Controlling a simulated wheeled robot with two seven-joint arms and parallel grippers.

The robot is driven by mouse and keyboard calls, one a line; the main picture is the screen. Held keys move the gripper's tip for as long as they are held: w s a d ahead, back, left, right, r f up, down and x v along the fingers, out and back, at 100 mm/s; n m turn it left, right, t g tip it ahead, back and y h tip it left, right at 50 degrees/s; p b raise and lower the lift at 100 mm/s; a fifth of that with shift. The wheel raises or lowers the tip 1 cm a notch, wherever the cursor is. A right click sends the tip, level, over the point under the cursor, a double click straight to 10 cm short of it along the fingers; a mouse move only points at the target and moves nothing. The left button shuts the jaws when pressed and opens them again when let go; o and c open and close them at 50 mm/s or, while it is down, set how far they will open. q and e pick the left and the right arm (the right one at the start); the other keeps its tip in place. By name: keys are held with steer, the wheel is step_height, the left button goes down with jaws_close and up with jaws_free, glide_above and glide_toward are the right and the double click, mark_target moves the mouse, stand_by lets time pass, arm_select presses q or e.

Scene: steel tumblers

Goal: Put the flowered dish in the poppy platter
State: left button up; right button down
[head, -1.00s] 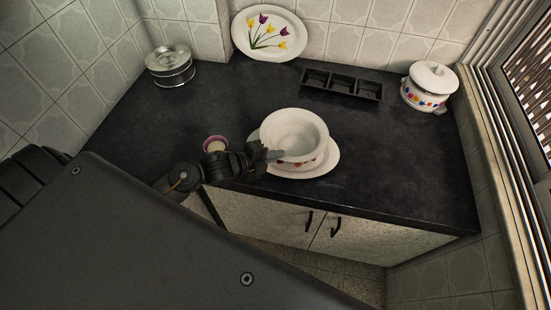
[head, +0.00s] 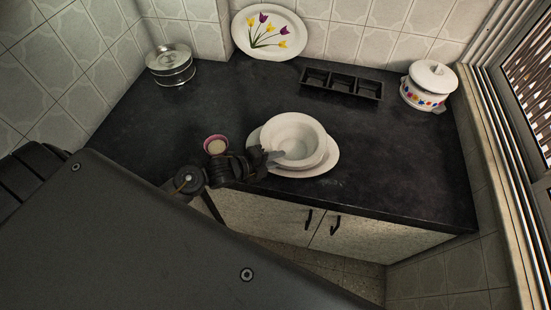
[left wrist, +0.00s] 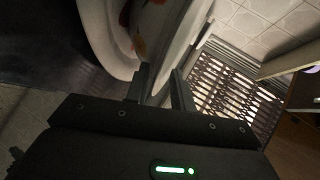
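The flowered dish (head: 297,131) is a deep white bowl with a wide rim. In the head view it is over the middle of the white oval poppy platter (head: 329,158), low and seemingly resting in it, though the contact is hidden. My left gripper (head: 272,157) is at the dish's near-left rim. In the left wrist view, the dish's white wall, with a red and orange print, runs up to and between the fingers (left wrist: 162,88), which look shut on it. Any print on the platter is covered. My right gripper is not in view.
A small pink-rimmed cup (head: 215,145) stands just left of my left gripper. A steel tin (head: 171,66), a tulip plate (head: 268,34), a black three-part tray (head: 342,84) and a lidded flowered pot (head: 428,87) are along the back. The dark counter is clear on the right.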

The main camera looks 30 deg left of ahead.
arm_select(q)
steer(key=shift+s+a, duration=0.2)
steer(key=shift+s, duration=0.05)
steer(key=b+v, duration=0.2)
steer(key=v, duration=0.9)
steer(key=shift+r+b, duration=0.25)
steer(key=shift+b, duration=0.05)
steer(key=shift+a, duration=0.1)
